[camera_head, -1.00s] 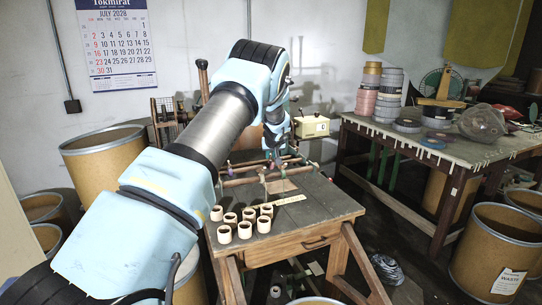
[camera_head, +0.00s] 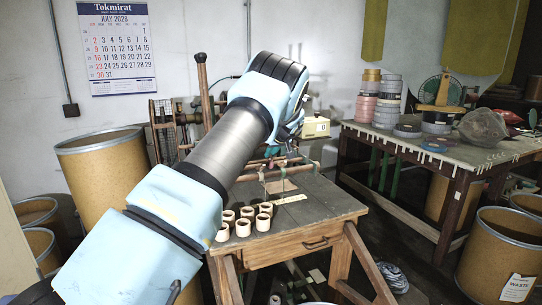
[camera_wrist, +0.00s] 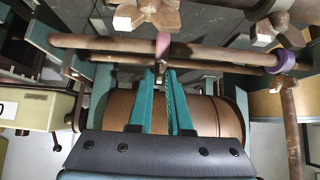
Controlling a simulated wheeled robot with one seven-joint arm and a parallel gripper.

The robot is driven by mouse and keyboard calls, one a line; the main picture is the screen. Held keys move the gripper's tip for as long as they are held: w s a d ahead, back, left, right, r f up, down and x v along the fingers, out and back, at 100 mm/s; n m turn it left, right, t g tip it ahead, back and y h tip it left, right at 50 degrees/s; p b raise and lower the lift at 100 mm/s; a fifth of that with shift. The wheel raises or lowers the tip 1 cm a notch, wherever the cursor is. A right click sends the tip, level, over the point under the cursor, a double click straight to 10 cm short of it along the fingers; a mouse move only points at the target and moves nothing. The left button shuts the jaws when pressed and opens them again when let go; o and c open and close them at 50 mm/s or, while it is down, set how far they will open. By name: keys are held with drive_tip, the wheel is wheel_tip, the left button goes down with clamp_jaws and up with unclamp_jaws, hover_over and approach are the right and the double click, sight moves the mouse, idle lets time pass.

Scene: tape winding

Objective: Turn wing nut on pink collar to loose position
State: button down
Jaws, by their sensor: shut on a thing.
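In the wrist view, a pink collar (camera_wrist: 162,45) sits around a long brown rod (camera_wrist: 105,42) that crosses the upper part of the picture. My gripper (camera_wrist: 164,74), with two teal fingers, has its tips close together just below the pink collar. It is shut on a small brownish piece under the collar, apparently the wing nut (camera_wrist: 159,68). The fingertips hide much of it, so its angle cannot be told. A purple collar (camera_wrist: 283,61) is farther right on the rod.
A brown drum (camera_wrist: 215,115) lies behind my fingers in the wrist view. An upright post (camera_wrist: 289,120) stands at the right. In the head view several pale rings (camera_head: 263,222) stand on the wooden table (camera_head: 330,208) near its left front. A beige box (camera_head: 315,127) is behind.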

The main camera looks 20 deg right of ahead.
drive_tip(key=c, duration=0.9)
unclamp_jaws()
drive_tip(key=b+v, duration=0.3)
drive_tip(key=v, duration=0.7)
drive_tip(key=shift+s+d+r+b, duration=0.1)
drive_tip(key=shift+s+r+b, duration=0.15)
drive_tip(key=shift+r+b, duration=0.05)
